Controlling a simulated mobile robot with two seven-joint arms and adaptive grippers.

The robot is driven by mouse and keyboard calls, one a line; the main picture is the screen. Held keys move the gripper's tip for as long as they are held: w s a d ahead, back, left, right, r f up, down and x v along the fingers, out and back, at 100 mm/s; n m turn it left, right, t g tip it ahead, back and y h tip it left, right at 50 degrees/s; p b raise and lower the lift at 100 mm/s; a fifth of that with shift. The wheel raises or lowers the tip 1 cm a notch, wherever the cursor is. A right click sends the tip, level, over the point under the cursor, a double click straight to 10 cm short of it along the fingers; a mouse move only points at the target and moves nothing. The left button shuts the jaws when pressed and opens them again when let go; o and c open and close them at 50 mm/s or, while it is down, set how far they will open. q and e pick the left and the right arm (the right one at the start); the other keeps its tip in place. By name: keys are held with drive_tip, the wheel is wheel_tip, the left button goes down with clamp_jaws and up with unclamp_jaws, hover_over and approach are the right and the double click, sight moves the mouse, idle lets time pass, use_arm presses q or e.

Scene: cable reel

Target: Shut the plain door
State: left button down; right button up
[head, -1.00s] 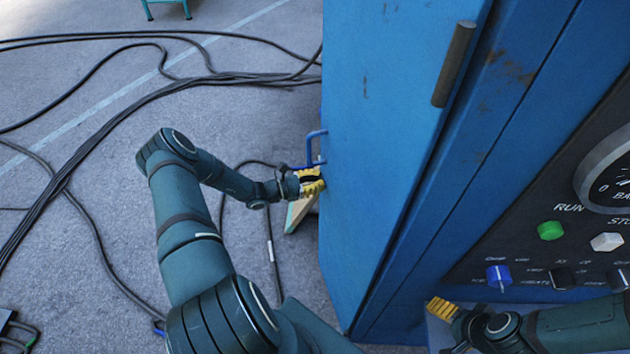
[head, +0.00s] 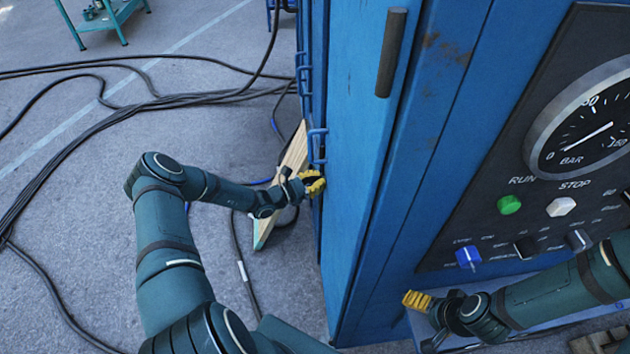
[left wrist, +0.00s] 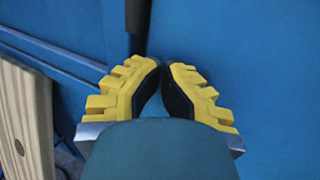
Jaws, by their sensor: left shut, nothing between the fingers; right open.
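The plain door (head: 355,130) is a tall blue panel with a dark bar handle (head: 391,52) near its right edge. A dark line runs down between that edge and the cabinet frame; I cannot tell whether the door is fully closed. My left gripper (head: 316,184) is shut and empty at the door's left side, with yellow fingers close to the blue surface; contact is unclear. In the left wrist view the shut fingers (left wrist: 165,80) point at blue metal, with a dark bar (left wrist: 137,22) ahead. My right gripper (head: 412,300) is open and empty, low in front of the cabinet.
A control panel (head: 470,215) with a pressure gauge (head: 590,125) and several knobs is at the right. Blue hooped handles (head: 317,146) line the cabinet's left side. A wooden board (head: 293,160) leans there. Black cables (head: 130,105) cross the floor; a green trolley (head: 104,18) stands far back.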

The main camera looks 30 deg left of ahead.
use_arm(q)
drive_tip(key=shift+d+r, duration=0.1)
drive_tip(key=shift+d, duration=0.55)
drive_tip(key=v, duration=1.2)
drive_tip(key=shift+a, duration=0.55)
